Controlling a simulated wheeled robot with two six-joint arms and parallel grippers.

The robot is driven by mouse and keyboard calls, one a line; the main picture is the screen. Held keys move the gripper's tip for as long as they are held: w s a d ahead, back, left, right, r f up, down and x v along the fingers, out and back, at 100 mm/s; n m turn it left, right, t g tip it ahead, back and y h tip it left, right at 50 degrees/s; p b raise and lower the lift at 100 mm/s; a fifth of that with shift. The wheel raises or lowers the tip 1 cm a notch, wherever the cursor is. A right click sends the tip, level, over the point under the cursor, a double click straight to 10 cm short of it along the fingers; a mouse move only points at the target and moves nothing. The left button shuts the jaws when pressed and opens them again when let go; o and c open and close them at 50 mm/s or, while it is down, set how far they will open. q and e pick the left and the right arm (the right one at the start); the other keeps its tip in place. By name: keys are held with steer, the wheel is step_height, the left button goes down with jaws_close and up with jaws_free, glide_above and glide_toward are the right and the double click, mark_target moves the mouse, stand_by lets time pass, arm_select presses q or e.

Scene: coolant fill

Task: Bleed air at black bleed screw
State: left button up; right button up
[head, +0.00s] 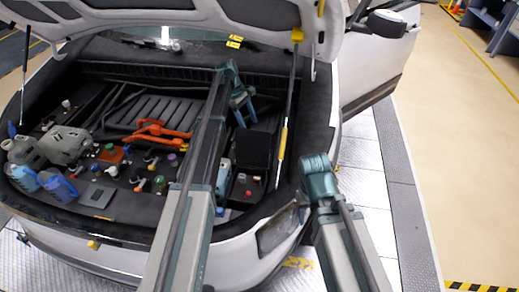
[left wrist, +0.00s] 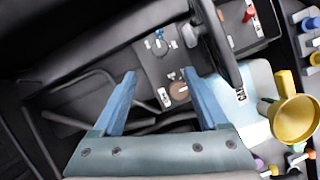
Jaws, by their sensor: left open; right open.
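My left gripper (head: 246,119) is open and empty, pointing down over the back right of the engine bay (head: 150,88) in the head view. In the left wrist view its two blue fingers (left wrist: 160,75) stand wide apart. Beyond them, close to the right finger, is a small round brown cap (left wrist: 180,91) with a white tag (left wrist: 164,97) beside it. I cannot pick out the black bleed screw for certain in either view. My right arm shows at the lower right of the head view, but its fingers do not show.
A black box (head: 253,150) stands right of my left arm. A yellow funnel (left wrist: 294,118) is at the wrist view's right. The raised hood (head: 185,18) and its prop (head: 288,115) border the bay.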

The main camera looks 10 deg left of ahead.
arm_select(q)
steer(key=b+x, duration=1.1)
steer(key=x, duration=0.1)
steer(key=shift+f, duration=0.3)
steer(key=shift+s+d+f+b, duration=0.1)
steer(key=shift+d+f+b, duration=0.25)
steer(key=shift+b, duration=0.3)
steer(key=shift+a, duration=0.1)
jaws_close()
